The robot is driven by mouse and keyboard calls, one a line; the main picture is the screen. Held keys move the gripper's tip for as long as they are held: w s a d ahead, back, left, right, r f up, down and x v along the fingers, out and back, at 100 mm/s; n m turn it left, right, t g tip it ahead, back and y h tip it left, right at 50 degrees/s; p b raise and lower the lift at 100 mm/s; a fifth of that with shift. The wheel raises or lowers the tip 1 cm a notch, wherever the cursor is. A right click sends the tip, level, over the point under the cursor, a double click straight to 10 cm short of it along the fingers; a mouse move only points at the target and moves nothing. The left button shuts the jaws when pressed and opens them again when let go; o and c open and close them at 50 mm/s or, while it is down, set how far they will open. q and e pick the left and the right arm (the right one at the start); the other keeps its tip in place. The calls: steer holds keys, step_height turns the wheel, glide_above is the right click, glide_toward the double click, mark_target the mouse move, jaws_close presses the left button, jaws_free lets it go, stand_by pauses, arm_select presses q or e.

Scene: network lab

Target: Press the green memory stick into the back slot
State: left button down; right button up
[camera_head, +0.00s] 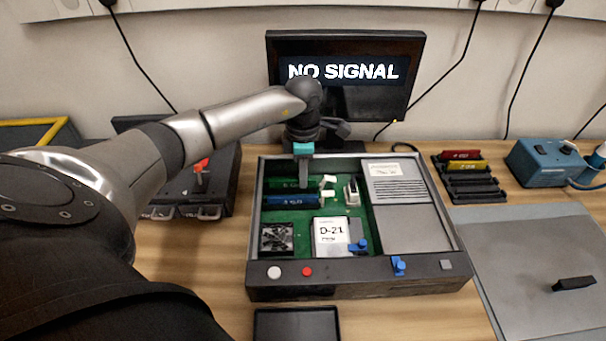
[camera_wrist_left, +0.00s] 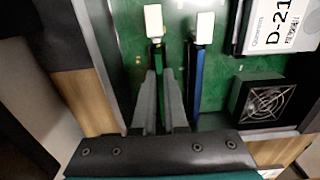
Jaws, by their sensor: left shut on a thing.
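The green memory stick (camera_head: 282,184) stands on edge along the back slot of the green board, behind the blue memory stick (camera_head: 290,201). My left gripper (camera_head: 304,185) comes down from above and is shut on the green stick near its middle. In the left wrist view the green stick (camera_wrist_left: 158,62) shows between the two grey fingers (camera_wrist_left: 160,75), with the blue stick (camera_wrist_left: 198,75) beside it. A white latch (camera_head: 328,180) is at the green stick's right end. The slot is hidden under the stick, and I cannot tell how deep it sits. My right gripper is out of view.
The open case (camera_head: 360,265) has raised walls around the board. Inside are a fan (camera_head: 277,238), a D-21 module (camera_head: 330,236) and a grey cover (camera_head: 408,228). A monitor (camera_head: 345,50) reading NO SIGNAL stands behind. A rack (camera_head: 470,187) holds red and yellow sticks at right.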

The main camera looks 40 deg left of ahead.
arm_select(q)
steer(key=shift+f, duration=0.1)
steer(key=c, duration=0.6)
jaws_free()
steer(key=shift+c, duration=0.2)
steer(key=shift+r+p, duration=3.2)
steer(key=shift+r, duration=0.85)
